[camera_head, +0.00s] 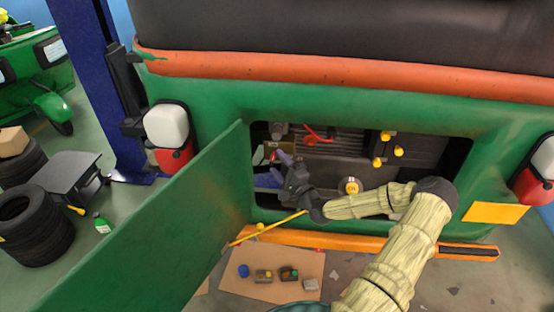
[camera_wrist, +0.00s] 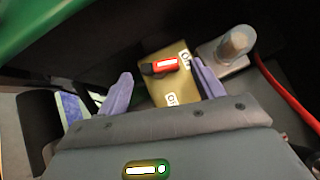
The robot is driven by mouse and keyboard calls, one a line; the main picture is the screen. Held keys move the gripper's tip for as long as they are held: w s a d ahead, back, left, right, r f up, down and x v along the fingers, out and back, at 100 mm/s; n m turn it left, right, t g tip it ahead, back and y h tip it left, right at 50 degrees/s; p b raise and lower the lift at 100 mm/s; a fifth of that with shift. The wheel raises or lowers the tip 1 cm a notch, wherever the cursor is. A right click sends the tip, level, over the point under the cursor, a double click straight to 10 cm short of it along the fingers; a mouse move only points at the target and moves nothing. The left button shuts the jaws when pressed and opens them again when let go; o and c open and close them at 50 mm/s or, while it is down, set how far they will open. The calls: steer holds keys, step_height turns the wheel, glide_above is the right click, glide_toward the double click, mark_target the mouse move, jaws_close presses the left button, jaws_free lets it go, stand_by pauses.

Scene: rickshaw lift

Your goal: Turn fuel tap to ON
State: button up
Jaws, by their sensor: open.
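The fuel tap shows in the wrist view as a brass-coloured plate (camera_wrist: 183,85) with a red lever (camera_wrist: 167,65) on a dark pivot. The lever lies roughly crosswise, its red end toward a white label (camera_wrist: 185,59) at the plate's upper right. A second white label (camera_wrist: 171,99), apparently ON, sits lower on the plate. The upper label is partly hidden by a finger and not clearly readable. My gripper (camera_wrist: 162,72) is open, its purple fingers either side of the lever; contact cannot be told. In the head view my gripper (camera_head: 276,168) is inside the left part of the engine bay.
The green hatch door (camera_head: 150,225) hangs open at the left of the bay. Yellow caps (camera_head: 388,135) and a red hose (camera_head: 318,133) are inside. A grey fitting with a translucent top (camera_wrist: 236,43) stands beside the plate. A cardboard sheet with parts (camera_head: 290,262) lies below.

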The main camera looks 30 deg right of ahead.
steer(key=shift+w+a+r, duration=0.1)
steer(key=shift+w, duration=0.5)
steer(key=c, duration=1)
steer(key=shift+r+n+g+p, duration=0.3)
steer(key=shift+n+g+p, duration=0.25)
steer(key=shift+n+g, duration=0.55)
steer(key=shift+n, duration=0.1)
steer(key=shift+f, duration=0.1)
